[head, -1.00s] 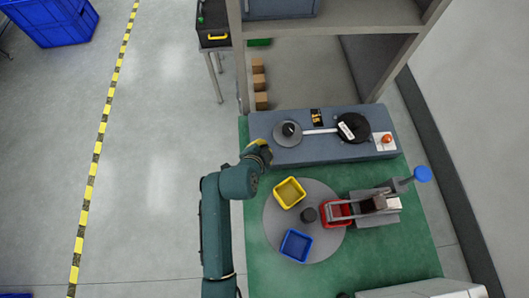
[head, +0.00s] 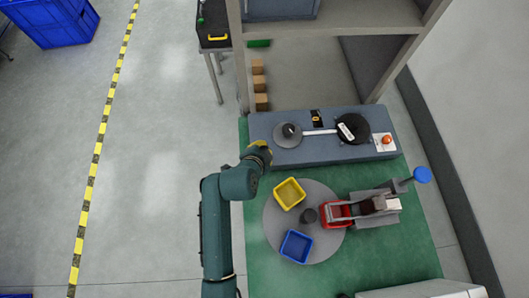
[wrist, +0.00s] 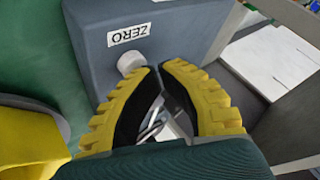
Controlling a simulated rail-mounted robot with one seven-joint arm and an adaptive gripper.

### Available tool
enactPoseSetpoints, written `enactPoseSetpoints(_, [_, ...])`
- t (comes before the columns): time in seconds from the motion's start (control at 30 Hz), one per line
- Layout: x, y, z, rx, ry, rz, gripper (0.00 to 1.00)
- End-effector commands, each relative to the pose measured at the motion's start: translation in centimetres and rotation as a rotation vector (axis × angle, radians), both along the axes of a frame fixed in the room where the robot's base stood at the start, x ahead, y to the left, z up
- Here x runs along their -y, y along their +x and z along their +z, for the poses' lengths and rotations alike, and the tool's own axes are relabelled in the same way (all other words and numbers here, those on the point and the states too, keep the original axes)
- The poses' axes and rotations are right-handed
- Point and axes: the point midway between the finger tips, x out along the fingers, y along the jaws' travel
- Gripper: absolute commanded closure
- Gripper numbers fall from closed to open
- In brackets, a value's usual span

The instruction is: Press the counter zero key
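The zero key is a white round button (wrist: 130,62) on the side face of the blue-grey counter housing (wrist: 85,40), below a label reading ZERO (wrist: 129,35). My gripper (wrist: 160,70) has yellow ribbed fingers with black pads, and their tips meet right beside the key. The left finger overlaps the key's edge; I cannot tell whether it touches. In the head view my gripper (head: 262,147) is at the left end of the counter housing (head: 290,155), and the key is hidden. The small display (head: 317,118) on the housing shows a short yellow figure.
A round grey turntable (head: 270,225) with a yellow bin (head: 289,193), a blue bin (head: 296,246) and a red bin (head: 335,214) stands close by on the green bench (head: 400,255). A black reel (head: 352,128) and an orange button (head: 387,140) are on the housing's right.

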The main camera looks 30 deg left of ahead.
Motion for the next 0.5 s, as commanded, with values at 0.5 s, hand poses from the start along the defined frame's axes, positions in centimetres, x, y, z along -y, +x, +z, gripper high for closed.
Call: enactPoseSetpoints(0.5, [0.0,-0.02,1.33,0.0,0.0,0.0,1.0])
